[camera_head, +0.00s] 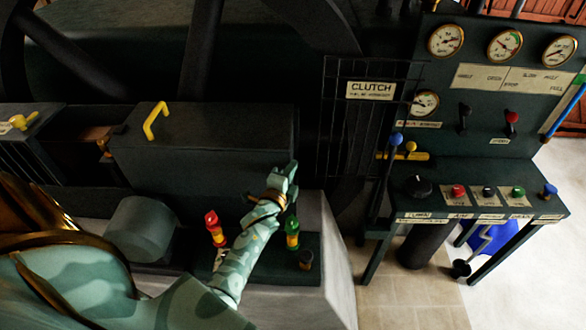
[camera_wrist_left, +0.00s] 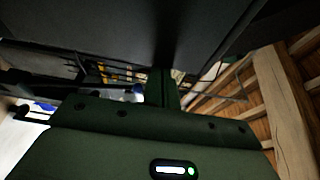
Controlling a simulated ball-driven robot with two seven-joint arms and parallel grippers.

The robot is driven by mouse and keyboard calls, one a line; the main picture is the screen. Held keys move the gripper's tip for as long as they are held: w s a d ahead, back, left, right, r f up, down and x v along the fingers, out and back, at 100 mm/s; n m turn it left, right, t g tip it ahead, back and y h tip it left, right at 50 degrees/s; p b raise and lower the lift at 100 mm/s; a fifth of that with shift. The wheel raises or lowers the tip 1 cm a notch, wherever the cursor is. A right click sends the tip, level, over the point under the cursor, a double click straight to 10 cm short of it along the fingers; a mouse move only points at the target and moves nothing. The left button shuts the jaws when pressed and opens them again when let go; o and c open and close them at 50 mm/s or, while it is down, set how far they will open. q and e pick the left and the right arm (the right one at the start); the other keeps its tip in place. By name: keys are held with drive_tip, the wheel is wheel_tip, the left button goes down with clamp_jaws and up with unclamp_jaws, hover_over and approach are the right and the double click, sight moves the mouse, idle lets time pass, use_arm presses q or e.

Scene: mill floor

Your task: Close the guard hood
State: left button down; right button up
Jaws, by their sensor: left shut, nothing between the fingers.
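The guard hood appears to be the long dark box (camera_head: 210,150) left of centre in the head view, with a yellow handle (camera_head: 155,120) on top near its left end. An open gap shows just left of it. My left gripper (camera_head: 290,174) is at the hood's lower right corner, shut and empty. I cannot tell whether it touches the hood. In the left wrist view the shut fingers (camera_wrist_left: 163,88) point toward a dark flat surface (camera_wrist_left: 110,30) that fills the top. My right gripper is not in view.
A red-topped lever (camera_head: 214,228) and a green one (camera_head: 292,232) stand by my left forearm. The wire clutch guard (camera_head: 335,125) is right of the hood. A control desk (camera_head: 475,180) with gauges and knobs stands at the right. A grey cylinder (camera_head: 143,229) lies below the hood.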

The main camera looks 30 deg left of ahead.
sight(192, 161)
use_arm(q)
drive_tip(key=s+a, duration=0.2)
drive_tip(key=a, duration=0.2)
drive_tip(key=s+a, duration=0.2)
drive_tip(key=a, duration=0.2)
drive_tip(key=s+a, duration=0.3)
drive_tip(key=shift+s+a+p, duration=0.1)
drive_tip(key=shift+a+p, duration=0.3)
drive_tip(key=s+a, duration=0.2)
drive_tip(key=a, duration=0.2)
drive_tip(key=s+a+b, duration=0.1)
drive_tip(key=s+a, duration=0.2)
drive_tip(key=a, duration=0.1)
drive_tip(key=s+a+b, duration=0.1)
drive_tip(key=s+a, duration=0.1)
drive_tip(key=a, duration=0.2)
drive_tip(key=shift+s+a, duration=0.1)
drive_tip(key=shift+s, duration=0.15)
drive_tip(key=shift+s+a+b, duration=0.3)
drive_tip(key=shift+a+b, duration=0.1)
drive_tip(key=shift+a, duration=0.15)
drive_tip(key=shift+r, duration=0.1)
